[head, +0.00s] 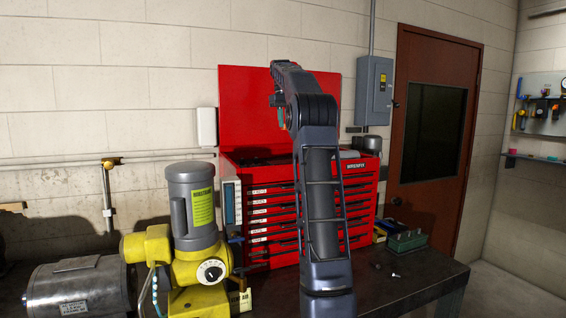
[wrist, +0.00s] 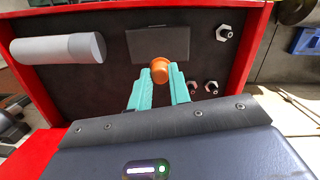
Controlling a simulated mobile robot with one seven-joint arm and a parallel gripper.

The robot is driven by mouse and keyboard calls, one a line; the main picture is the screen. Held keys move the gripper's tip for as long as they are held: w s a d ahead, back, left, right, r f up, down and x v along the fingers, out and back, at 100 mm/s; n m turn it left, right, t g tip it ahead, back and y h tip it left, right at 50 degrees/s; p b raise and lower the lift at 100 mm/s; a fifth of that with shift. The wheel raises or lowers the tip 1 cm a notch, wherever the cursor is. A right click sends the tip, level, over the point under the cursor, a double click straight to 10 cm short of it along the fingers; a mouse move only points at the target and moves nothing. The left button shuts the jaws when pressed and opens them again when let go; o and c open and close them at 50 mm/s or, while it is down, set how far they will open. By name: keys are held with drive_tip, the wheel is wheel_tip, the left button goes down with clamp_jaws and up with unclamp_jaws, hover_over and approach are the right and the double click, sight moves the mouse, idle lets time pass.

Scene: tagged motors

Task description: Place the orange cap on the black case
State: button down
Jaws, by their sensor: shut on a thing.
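In the wrist view, my gripper (wrist: 160,78) has its two teal fingers shut on the orange cap (wrist: 160,66). The black case (wrist: 148,41) is a flat dark box lying in the dark top of the red tool chest. The cap overlaps the case's lower right edge in the picture; I cannot tell whether they touch. In the head view, my arm reaches over the chest, and only a small teal bit of my gripper (head: 281,118) shows. The cap and the case are hidden there.
A grey cylinder (wrist: 60,48) lies left of the case, and several hex-headed metal pieces (wrist: 224,32) lie to its right. The red tool chest (head: 262,215) has a raised red lid behind. A yellow and grey machine (head: 192,215) stands left of the chest.

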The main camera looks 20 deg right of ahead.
drive_tip(key=shift+d+f, duration=0.2)
drive_tip(key=shift+d, duration=0.25)
approach(286, 162)
drive_tip(key=shift+d+f, duration=0.15)
drive_tip(key=shift+f, duration=1.25)
drive_tip(key=shift+d+f, duration=0.15)
drive_tip(key=shift+f, duration=1.2)
drive_tip(key=shift+f, duration=0.15)
drive_tip(key=c, duration=1.3)
unclamp_jaws()
